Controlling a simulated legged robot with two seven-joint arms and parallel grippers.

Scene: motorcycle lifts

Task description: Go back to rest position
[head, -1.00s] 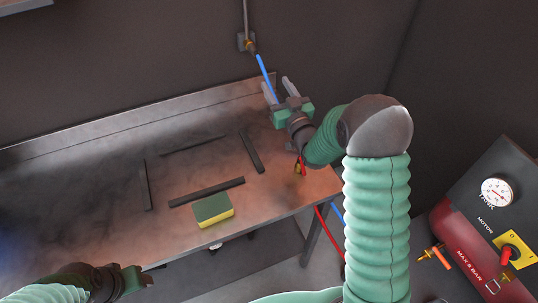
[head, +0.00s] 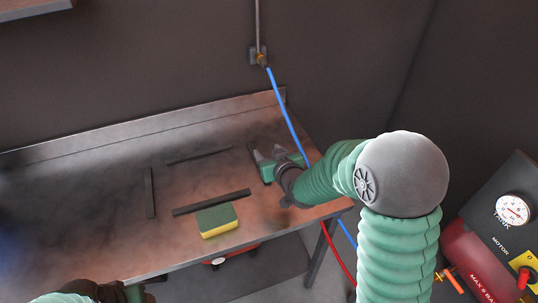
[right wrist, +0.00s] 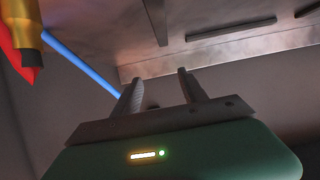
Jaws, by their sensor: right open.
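My right gripper (head: 263,152) is over the right end of the metal bench, with its fingers apart. The right wrist view shows the same gripper (right wrist: 160,74) with two grey fingers spread and nothing between them. My left gripper (head: 142,292) is at the lower left edge of the head view, mostly cut off, and its fingers cannot be made out. My right arm bends across the right side of the head view.
The metal bench (head: 100,215) bears dark strips (head: 211,202) and a yellow-green sponge (head: 217,220). A blue hose (head: 287,122) hangs from a wall fitting (head: 259,57) behind my right gripper. A red hose (head: 338,252) runs below. A compressor (head: 480,262) stands right.

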